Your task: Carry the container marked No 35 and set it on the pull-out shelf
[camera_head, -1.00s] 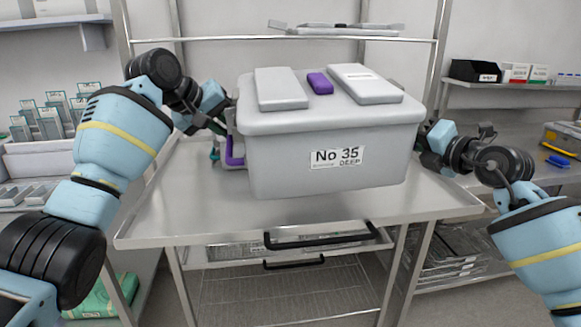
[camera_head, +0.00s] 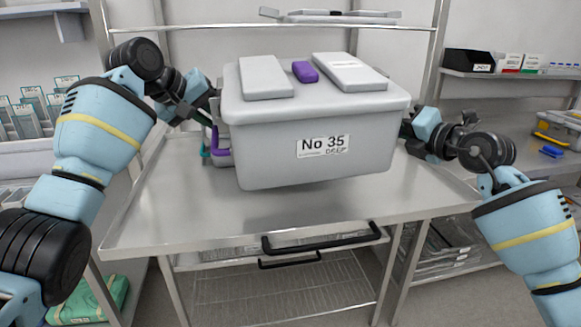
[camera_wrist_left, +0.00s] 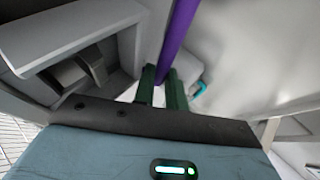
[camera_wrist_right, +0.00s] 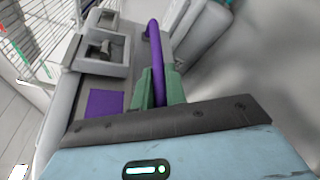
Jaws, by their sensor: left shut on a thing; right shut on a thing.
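The grey container marked No 35 (camera_head: 270,155) hangs between my two arms above the steel table, slightly tilted, with its lid on. My left gripper (camera_wrist_left: 160,88) is shut on a purple handle (camera_wrist_left: 178,38) at the container's left side. My right gripper (camera_wrist_right: 160,88) is shut on a purple handle (camera_wrist_right: 155,50) at its right side. In the head view the container's body largely hides both grips. Below the table's front edge are black pull handles (camera_head: 322,240); I cannot tell which belongs to the pull-out shelf.
The steel table top (camera_head: 160,210) is bare at the front left. Behind the container's left side, part of another grey bin with teal and purple handles (camera_head: 216,150) shows. A wire rack (camera_head: 285,290) lies below. Side shelves hold boxes (camera_head: 505,62) and a grey case (camera_head: 560,128).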

